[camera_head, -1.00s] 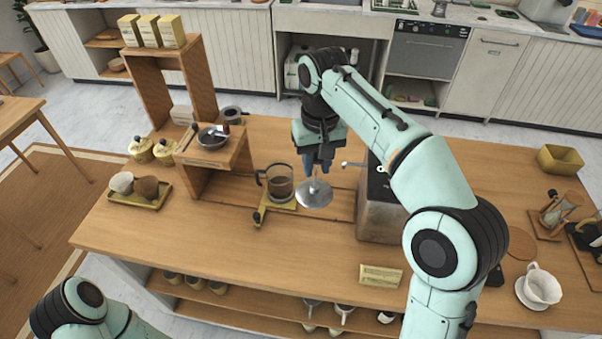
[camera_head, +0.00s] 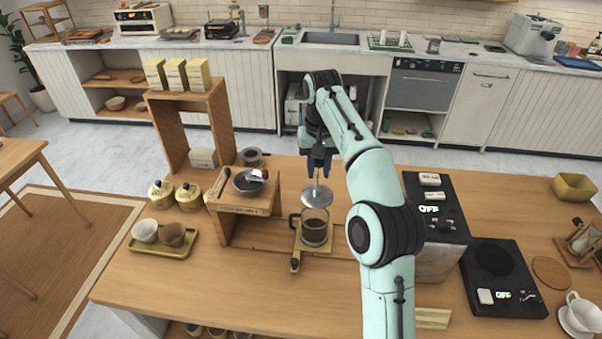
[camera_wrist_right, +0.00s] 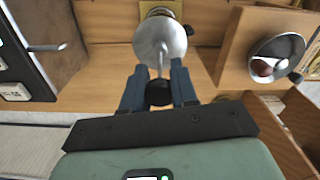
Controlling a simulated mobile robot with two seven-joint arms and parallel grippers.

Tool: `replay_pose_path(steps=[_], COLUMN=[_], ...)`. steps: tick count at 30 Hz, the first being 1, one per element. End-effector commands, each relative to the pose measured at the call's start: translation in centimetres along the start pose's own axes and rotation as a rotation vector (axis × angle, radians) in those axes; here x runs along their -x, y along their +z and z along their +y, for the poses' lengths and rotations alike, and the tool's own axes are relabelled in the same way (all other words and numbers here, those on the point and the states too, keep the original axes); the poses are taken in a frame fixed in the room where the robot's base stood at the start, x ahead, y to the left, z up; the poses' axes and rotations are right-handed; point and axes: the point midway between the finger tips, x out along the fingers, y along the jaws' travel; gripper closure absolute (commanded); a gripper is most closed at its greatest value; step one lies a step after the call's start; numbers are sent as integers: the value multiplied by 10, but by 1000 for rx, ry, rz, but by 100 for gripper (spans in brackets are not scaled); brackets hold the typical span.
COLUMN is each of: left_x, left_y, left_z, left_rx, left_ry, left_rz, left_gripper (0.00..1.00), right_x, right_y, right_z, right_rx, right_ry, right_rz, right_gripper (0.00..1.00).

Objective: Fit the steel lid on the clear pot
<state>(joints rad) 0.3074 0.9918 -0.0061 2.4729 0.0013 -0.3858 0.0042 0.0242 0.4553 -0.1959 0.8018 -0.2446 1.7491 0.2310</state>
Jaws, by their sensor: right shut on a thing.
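The clear pot (camera_head: 315,232) with dark handle and brown coffee inside stands upright on a yellow stand (camera_head: 298,247) on the wooden counter. The steel lid (camera_head: 317,197) is a round disc with a thin rod and a dark knob; it hangs above the pot, near its rim but apparently apart. My right gripper (camera_head: 318,168) is shut on the knob. In the right wrist view the gripper (camera_wrist_right: 158,88) grips the black knob, and the lid (camera_wrist_right: 160,40) hides most of the pot. My left gripper is out of view.
A wooden shelf (camera_head: 250,195) with a steel bowl (camera_head: 249,181) stands left of the pot. A metal box with a scale-like top (camera_head: 437,208) stands to the right, and a black scale (camera_head: 500,275) beyond it. The counter in front of the pot is clear.

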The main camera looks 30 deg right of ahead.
Motion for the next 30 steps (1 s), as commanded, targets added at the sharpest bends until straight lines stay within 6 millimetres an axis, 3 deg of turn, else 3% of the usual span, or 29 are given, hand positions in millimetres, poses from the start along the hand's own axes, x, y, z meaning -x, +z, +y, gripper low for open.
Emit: replay_pose_path(steps=[8,21,30], left_x=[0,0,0], left_y=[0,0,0], left_z=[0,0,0], left_rx=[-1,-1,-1], left_ry=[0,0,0], left_rz=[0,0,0], left_gripper=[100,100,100], right_x=[-6,-48,-59], right_y=[-5,-5,-5], right_z=[12,12,11], right_rx=[-28,-28,-27], right_ry=[3,4,3], right_rz=[0,0,2], right_gripper=[100,100,100])
